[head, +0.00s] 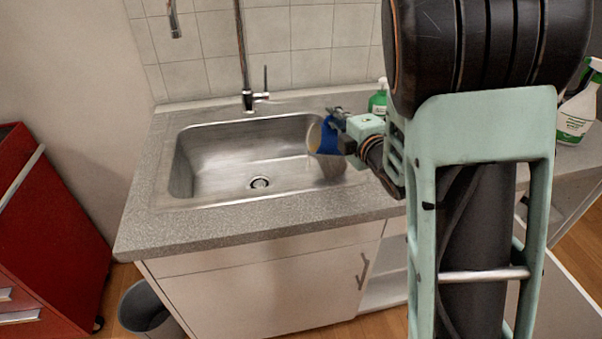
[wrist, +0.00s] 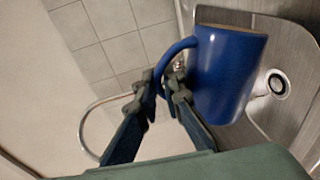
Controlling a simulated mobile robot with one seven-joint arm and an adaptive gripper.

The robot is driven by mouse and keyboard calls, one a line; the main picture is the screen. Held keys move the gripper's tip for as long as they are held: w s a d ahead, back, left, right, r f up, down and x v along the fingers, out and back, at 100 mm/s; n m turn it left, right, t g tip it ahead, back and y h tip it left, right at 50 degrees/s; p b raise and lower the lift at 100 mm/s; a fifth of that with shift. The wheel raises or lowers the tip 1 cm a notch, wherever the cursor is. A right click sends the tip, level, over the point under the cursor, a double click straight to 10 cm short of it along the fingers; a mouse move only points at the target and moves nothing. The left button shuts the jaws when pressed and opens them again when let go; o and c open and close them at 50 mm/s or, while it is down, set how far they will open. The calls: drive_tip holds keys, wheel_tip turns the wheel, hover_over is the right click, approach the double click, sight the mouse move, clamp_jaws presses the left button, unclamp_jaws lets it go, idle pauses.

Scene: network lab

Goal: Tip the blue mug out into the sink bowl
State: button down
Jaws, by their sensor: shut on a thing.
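The blue mug (head: 328,137) is over the right side of the sink bowl (head: 210,160) in the head view. It is tilted, with its pale opening turned to the left. In the wrist view the mug (wrist: 226,75) hangs from its handle, which is between the fingers. My gripper (head: 342,122) is shut on the handle; its fingers (wrist: 168,88) also show in the wrist view. The metal drain (head: 260,183) shows in the bowl floor, left of and below the mug. What is inside the mug cannot be made out.
A tall tap (head: 247,92) stands behind the bowl. A green bottle (head: 378,99) stands behind my gripper, and a spray bottle (head: 578,112) is at the far right. The grey counter front edge (head: 260,218) is clear. A red cabinet (head: 45,225) and a bin (head: 148,308) are at left.

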sight(324, 125)
drive_tip(key=shift+s+a+f+n, duration=0.2)
drive_tip(key=shift+a+f+n, duration=0.15)
drive_tip(key=shift+a+f, duration=0.15)
drive_tip(key=shift+s+a+f+n, duration=0.15)
drive_tip(key=shift+a+f+n, duration=0.2)
drive_tip(key=shift+a, duration=0.15)
drive_tip(key=shift+s+a+f, duration=0.1)
drive_tip(key=shift+a+f, duration=0.05)
drive_tip(key=shift+a, duration=0.1)
drive_tip(key=shift+s+a+f+n+h+b, duration=0.2)
drive_tip(key=shift+a+f+n+b, duration=0.25)
drive_tip(key=shift+a+n+b, duration=0.3)
drive_tip(key=shift+s+a+f+n+h+b, duration=0.2)
drive_tip(key=shift+a+f+n+b, duration=0.3)
drive_tip(key=shift+b, duration=0.45)
drive_tip(key=shift+s+a+f+n, duration=0.1)
drive_tip(key=shift+a+f+n, duration=0.05)
drive_tip(key=shift+a+n, duration=0.1)
drive_tip(key=a+n, duration=0.1)
drive_tip(key=s+a+n, duration=0.1)
drive_tip(key=shift+a+n+t+h, duration=0.3)
drive_tip(key=shift+a+n+h, duration=0.05)
drive_tip(key=shift+n+h, duration=0.05)
idle(0.8)
drive_tip(key=shift+d, duration=0.1)
